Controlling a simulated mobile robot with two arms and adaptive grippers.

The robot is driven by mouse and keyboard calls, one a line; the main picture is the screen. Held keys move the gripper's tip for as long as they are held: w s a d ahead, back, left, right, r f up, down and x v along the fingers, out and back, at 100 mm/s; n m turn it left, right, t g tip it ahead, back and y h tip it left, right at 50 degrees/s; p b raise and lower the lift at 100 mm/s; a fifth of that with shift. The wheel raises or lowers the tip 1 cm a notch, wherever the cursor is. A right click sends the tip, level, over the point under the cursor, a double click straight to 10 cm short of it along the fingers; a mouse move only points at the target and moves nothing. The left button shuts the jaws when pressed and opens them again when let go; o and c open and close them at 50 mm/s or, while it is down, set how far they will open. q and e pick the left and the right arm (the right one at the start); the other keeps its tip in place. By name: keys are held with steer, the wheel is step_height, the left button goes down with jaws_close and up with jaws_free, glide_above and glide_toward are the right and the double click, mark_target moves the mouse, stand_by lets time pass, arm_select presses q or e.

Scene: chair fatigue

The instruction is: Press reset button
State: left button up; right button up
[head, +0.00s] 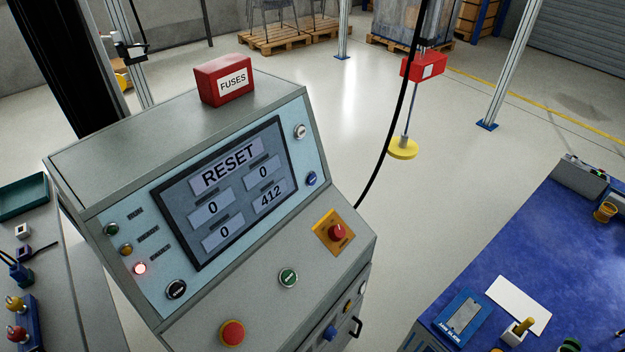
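A grey control console (200,115) stands at the centre left. Its screen (225,195) shows RESET above boxes reading 0, 0, 0 and 412. A white button (300,131) and a blue button (312,178) sit right of the screen. A black button (176,289) is at the panel's lower left, and a green button (288,278) is on the sloped front. Labels on these buttons are too small to read surely, so I cannot tell which one is reset. Neither of my grippers is in view.
A red emergency knob on a yellow plate (332,240) and another red knob (232,333) are on the console. A red FUSES box (224,82) stands on top. A blue-topped workbench (530,250) is at right. A black cable (395,130) hangs beside the console.

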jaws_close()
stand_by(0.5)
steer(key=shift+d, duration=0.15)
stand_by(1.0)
